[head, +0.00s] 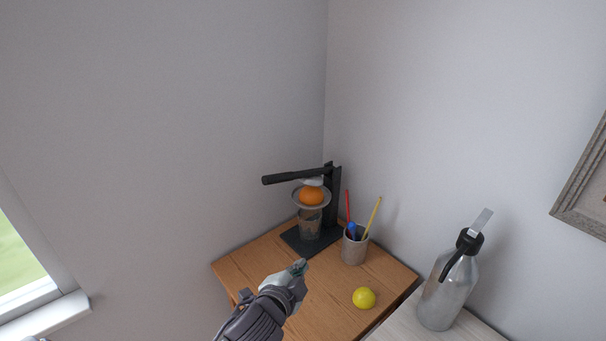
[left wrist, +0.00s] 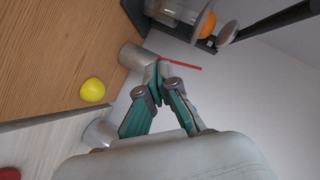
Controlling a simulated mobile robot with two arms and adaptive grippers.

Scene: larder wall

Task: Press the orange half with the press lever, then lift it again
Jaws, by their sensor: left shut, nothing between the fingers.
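The orange half (head: 312,195) sits in the round metal cup of the black press, under the pressing cone. The press lever (head: 294,175) is raised, sticking out to the left and nearly level. A clear glass (head: 309,224) stands below the cup on the press base. In the left wrist view the orange half (left wrist: 207,24) and the dark lever (left wrist: 278,20) show at the upper right. My left gripper (head: 301,267) is shut and empty, over the near part of the wooden table, in front of and below the press, apart from it. My right gripper is not in view.
A grey cup (head: 354,249) with pens and pencils stands right of the press. A yellow lemon (head: 364,298) lies near the table's right front. A metal bottle (head: 447,290) stands on the pale surface at right. Walls close in behind the press.

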